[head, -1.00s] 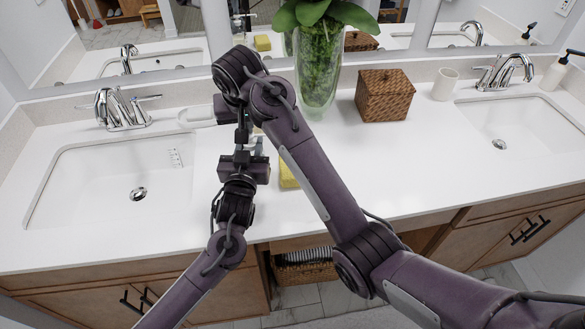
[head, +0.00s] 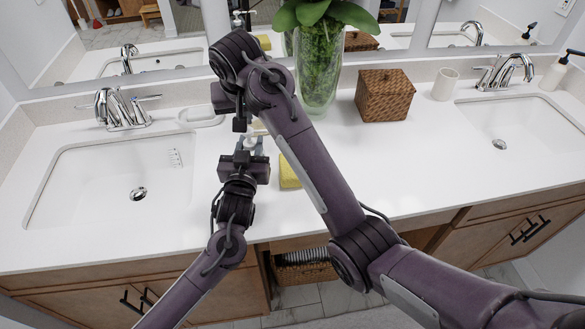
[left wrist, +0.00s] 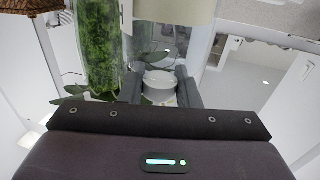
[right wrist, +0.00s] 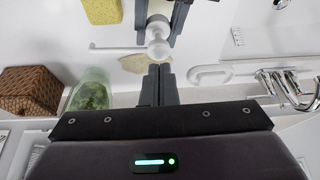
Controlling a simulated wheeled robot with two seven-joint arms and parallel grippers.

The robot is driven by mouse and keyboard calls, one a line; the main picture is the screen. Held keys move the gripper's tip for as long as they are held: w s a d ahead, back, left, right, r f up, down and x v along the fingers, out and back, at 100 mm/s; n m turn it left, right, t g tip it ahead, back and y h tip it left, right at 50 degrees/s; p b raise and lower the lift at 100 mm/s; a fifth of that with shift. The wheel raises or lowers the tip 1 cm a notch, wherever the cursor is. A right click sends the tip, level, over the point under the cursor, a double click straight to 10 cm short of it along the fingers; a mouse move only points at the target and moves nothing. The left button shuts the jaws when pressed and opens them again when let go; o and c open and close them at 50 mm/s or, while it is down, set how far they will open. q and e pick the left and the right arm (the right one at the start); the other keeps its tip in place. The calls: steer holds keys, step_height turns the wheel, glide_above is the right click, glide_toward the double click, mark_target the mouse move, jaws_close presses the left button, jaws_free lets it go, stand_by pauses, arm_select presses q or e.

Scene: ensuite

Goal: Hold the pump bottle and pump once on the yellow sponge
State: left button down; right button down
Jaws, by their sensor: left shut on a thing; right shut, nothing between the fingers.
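The white pump bottle (head: 255,146) is largely hidden behind grippers in the head view. My left gripper (head: 250,148) is shut on it. In the left wrist view the white bottle (left wrist: 160,85) sits between the two fingers. In the right wrist view the white pump head (right wrist: 158,30) shows, with its thin nozzle pointing left. My right gripper (head: 240,125) is shut and empty above the bottle; its closed fingertips (right wrist: 160,70) appear just below the pump head in the right wrist view. The yellow sponge (head: 289,172) lies on the counter right of the bottle, also seen in the right wrist view (right wrist: 102,10).
A glass vase with a plant (head: 317,75) and a woven box (head: 385,95) stand behind. A white cup (head: 445,84) is farther right. A white dish (head: 200,116) lies left of my right gripper. Sinks flank the counter (head: 380,165), whose front middle is clear.

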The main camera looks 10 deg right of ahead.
arm_select(q)
steer(key=shift+s+f, duration=0.1)
steer(key=shift+f, duration=0.5)
arm_select(e)
step_height(320, 180, up, 6)
stand_by(1.8)
arm_select(q)
steer(key=c, duration=1.1)
jaws_free()
steer(key=shift+o, duration=0.5)
steer(key=shift+w+r, duration=0.2)
steer(key=shift+r, duration=0.05)
arm_select(e)
steer(key=shift+w+f, duration=0.1)
steer(key=shift+w, duration=0.1)
arm_select(q)
steer(key=shift+s, duration=0.1)
steer(key=v, duration=1.2)
arm_select(e)
steer(key=shift+s, duration=0.1)
arm_select(q)
steer(key=shift+f, duration=0.15)
